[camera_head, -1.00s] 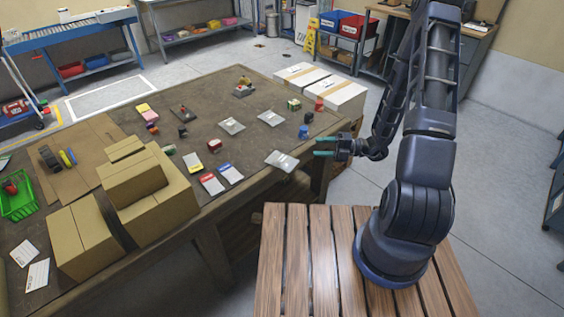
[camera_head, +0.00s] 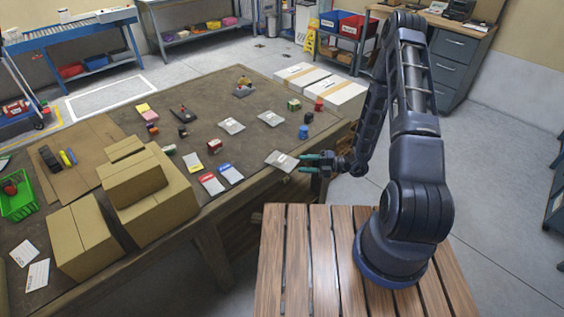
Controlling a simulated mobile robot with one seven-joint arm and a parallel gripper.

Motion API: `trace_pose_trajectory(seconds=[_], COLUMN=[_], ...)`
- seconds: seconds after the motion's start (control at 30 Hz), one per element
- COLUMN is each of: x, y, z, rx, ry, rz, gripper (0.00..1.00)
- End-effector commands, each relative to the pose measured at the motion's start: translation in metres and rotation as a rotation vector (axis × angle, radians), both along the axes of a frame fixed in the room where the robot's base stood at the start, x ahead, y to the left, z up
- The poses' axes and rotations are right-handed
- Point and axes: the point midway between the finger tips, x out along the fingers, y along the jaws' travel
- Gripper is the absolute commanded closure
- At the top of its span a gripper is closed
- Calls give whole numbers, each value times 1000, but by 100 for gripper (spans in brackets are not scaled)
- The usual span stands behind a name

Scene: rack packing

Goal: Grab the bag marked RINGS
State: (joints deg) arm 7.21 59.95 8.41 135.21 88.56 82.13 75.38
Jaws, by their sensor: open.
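Three similar pale grey bags lie on the brown worktable: one near its right edge (camera_head: 281,161), one at the middle (camera_head: 231,126) and one a little right of it (camera_head: 270,118). Their markings are too small to read, so I cannot tell which one says RINGS. My gripper (camera_head: 309,163) is open and points left. It is just right of the bag at the table edge, with its fingertips close to that bag's right end. I see nothing between the fingers.
The worktable (camera_head: 255,92) also holds cardboard boxes (camera_head: 150,200) at the front left, a green basket (camera_head: 17,205), cards with red and blue bands (camera_head: 212,183), and several small blocks. White cartons (camera_head: 336,90) stand beyond its right edge. A blue cylinder (camera_head: 303,131) is near my gripper.

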Motion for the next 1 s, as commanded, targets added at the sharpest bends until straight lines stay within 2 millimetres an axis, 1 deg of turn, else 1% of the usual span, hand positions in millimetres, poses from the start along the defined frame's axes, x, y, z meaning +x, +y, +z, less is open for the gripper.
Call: trace_pose_trajectory(seconds=[0.17,0.4,0.5,0.6,0.8,0.83,0.97,1.0], x=[-2,-6,-6,-6,-6,-6,-6,-6], y=[11,41,49,53,53,53,53,53], z=[0,1,1,1,1,1,1,1], rx=[0,0,-1,-1,-1,-1,-1,-1], ry=[0,1,0,0,0,0,0,0], rz=[3,3,1,1,0,0,0,0], gripper=[49,49,49,49,49,51,77,84])
